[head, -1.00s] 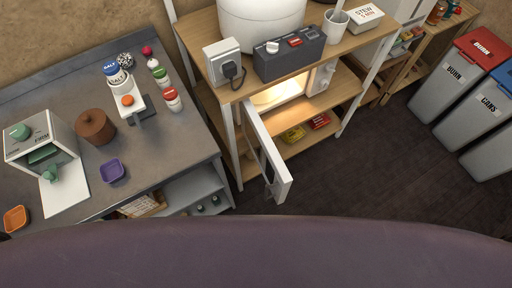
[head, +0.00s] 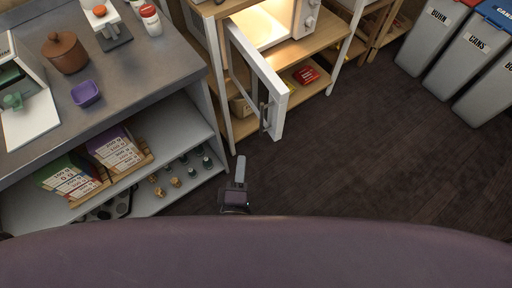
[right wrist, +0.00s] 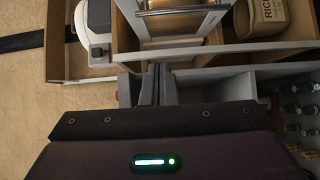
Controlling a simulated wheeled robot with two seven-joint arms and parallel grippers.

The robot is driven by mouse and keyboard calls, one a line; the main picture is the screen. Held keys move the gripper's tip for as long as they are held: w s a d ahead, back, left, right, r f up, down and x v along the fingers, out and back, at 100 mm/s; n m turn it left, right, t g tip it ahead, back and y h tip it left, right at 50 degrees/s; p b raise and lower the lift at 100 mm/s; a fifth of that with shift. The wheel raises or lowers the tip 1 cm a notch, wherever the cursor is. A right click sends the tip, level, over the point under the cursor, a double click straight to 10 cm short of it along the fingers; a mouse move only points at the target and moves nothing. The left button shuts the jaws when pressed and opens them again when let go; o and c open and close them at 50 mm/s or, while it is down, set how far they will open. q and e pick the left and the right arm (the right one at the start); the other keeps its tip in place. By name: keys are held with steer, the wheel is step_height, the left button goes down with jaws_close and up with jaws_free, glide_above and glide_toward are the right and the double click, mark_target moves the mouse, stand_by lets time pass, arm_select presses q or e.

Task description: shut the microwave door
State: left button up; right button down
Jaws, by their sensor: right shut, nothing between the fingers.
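The microwave (head: 303,18) stands on a wooden shelf at the top of the head view, its inside lit. Its white-framed door (head: 274,82) hangs open toward me, with a grey bar handle (head: 265,116) near its free end. In the right wrist view the door (right wrist: 183,28) shows at the top, partly cut off. My right gripper (head: 240,161) is below the free end of the door in the head view, apart from it. Its fingers (right wrist: 157,72) are together and empty in the right wrist view. My left gripper is not in view.
A grey counter (head: 150,75) with shelves stands at the left, holding a brown pot (head: 65,52) and a purple bowl (head: 87,94). A rice bag (right wrist: 268,17) shows in the right wrist view. Bins (head: 476,60) stand at the right. The dark floor (head: 360,150) between is clear.

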steer(key=w+d, duration=0.3)
steer(key=w, duration=0.9)
steer(key=shift+w+d, duration=0.35)
steer(key=shift+w, duration=0.05)
steer(key=shift+r, duration=0.1)
